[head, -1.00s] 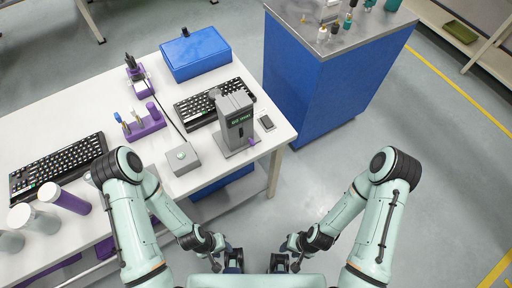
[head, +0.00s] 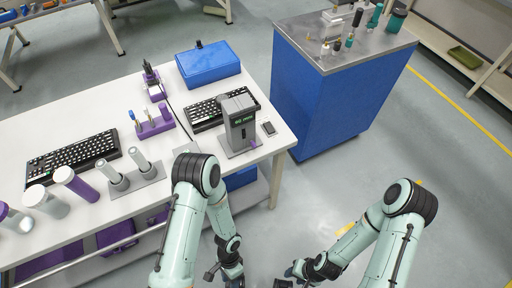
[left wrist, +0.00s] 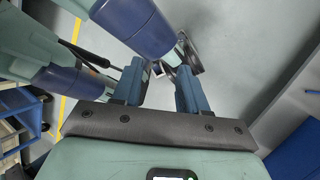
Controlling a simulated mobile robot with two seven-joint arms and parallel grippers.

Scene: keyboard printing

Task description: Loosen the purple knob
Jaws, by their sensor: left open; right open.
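A small purple part (head: 254,143), which looks like the purple knob, sits low on the front right of the grey machine (head: 239,122) with a green display. The machine stands near the right end of the white table. My right gripper (head: 292,273) is low in the head view, over the floor and away from the table. My left gripper (head: 231,282) is at the bottom edge, partly cut off. In the left wrist view the left gripper (left wrist: 160,78) is open and empty, with floor and part of my other arm beyond its fingers.
The white table (head: 95,211) holds keyboards (head: 72,158), a blue box (head: 207,66), a purple holder (head: 153,125) and several cylinders (head: 76,184). A blue cabinet (head: 318,98) with bottles stands behind right. Floor right of the table is free.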

